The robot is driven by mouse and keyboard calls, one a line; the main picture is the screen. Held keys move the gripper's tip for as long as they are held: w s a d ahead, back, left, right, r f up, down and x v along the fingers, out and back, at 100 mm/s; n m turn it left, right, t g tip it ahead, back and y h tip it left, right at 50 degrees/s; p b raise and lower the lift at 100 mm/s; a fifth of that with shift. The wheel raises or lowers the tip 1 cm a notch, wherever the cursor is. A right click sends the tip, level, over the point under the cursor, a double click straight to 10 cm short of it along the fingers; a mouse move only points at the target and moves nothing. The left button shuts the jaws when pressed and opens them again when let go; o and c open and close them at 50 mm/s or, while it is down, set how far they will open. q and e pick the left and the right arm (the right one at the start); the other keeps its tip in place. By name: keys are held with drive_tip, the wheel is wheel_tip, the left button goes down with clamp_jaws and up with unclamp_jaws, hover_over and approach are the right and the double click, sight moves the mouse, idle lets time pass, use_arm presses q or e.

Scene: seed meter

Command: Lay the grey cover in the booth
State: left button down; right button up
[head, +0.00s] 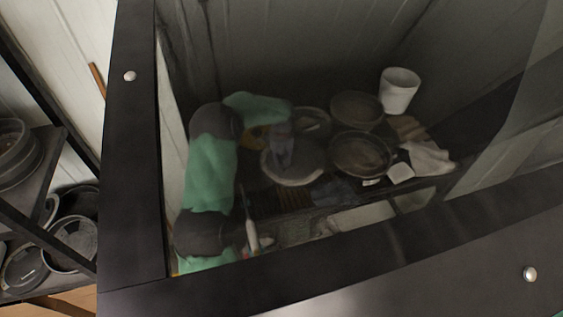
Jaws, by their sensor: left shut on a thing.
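My left arm reaches down inside the booth (290,60), seen through its dark-framed window. My left gripper (281,158) is over a round, dark grey disc with a pale front rim, which looks like the grey cover (296,178). The gripper appears shut on it. The fingertips are dim and partly hidden, and I cannot tell whether the cover touches the booth floor. My right gripper is not in view.
Round pans (361,153) stand right of the cover, with another pan (356,110) behind. A white bucket (399,92) stands at the back right, near a pale cloth (430,157) and a small white block (400,172). The booth's dark frame (135,150) edges the opening.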

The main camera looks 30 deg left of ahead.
use_arm(q)
drive_tip(key=shift+s+d+f, duration=0.1)
drive_tip(key=shift+f, duration=0.1)
drive_tip(key=shift+f+b, duration=1.35)
drive_tip(key=shift+f, duration=1.7)
drive_tip(key=shift+f+b, duration=0.55)
drive_tip(key=shift+f, duration=0.15)
drive_tip(key=c, duration=0.9)
unclamp_jaws()
drive_tip(key=shift+c, duration=0.2)
wheel_tip(320, 180, up, 12)
